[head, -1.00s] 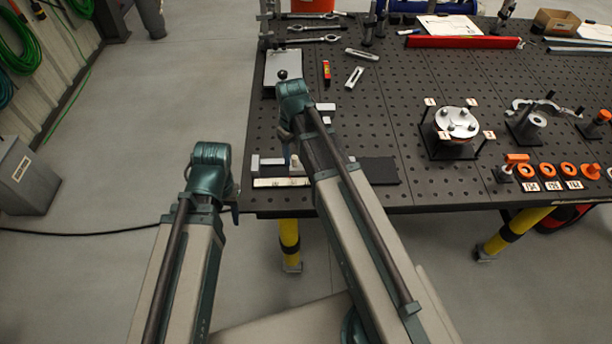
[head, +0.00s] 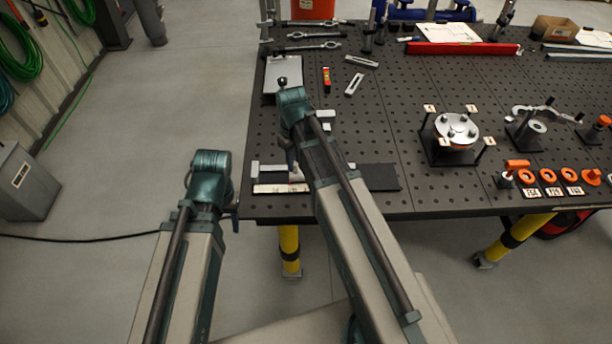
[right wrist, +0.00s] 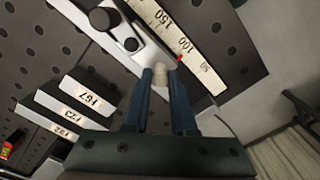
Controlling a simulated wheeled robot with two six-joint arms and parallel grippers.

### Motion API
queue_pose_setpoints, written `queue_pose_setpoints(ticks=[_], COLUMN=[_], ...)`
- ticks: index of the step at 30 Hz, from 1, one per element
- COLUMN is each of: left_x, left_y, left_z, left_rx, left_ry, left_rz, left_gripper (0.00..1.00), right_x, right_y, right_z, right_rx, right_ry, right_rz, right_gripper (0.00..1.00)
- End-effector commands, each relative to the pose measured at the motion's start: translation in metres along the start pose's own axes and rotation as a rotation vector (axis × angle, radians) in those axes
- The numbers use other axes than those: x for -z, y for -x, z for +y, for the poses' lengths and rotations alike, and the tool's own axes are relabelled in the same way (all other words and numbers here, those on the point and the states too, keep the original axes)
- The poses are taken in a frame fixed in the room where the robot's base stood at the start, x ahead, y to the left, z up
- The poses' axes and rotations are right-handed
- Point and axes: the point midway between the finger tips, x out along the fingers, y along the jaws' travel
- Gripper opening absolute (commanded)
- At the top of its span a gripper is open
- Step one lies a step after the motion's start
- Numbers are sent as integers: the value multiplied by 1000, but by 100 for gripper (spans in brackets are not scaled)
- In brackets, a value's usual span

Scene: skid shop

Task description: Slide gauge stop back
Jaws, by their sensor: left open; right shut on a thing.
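The gauge is a pale rail with a scale strip (head: 275,189) at the table's near left corner. In the right wrist view its scale (right wrist: 182,32) shows 150, 100 and 50. The gauge stop (right wrist: 125,36) is a light metal slide with dark knobs; a red pointer (right wrist: 179,58) lies by the scale between 100 and 50. My left gripper (head: 235,214) is open and empty, off the table's left edge.
Labelled blocks (right wrist: 82,94) lie beside the gauge. A dark plate (head: 382,177) lies to its right. A flanged fixture (head: 455,130) stands to the right.

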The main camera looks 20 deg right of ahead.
Motion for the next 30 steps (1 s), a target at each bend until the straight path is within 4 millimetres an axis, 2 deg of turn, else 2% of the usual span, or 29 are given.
queue_pose_setpoints(ticks=[8, 22, 30], left_x=[0, 0, 0], left_y=[0, 0, 0], left_z=[0, 0, 0], left_rx=[0, 0, 0], left_ry=[0, 0, 0], left_rz=[0, 0, 0], left_gripper=[50, 50, 50], right_x=[-4, -20, -22], right_y=[0, 0, 0], right_z=[4, 24, 26], right_rx=[0, -1, -1], right_ry=[-1, -2, 0], right_rz=[0, 0, 0], right_gripper=[0, 0, 0])
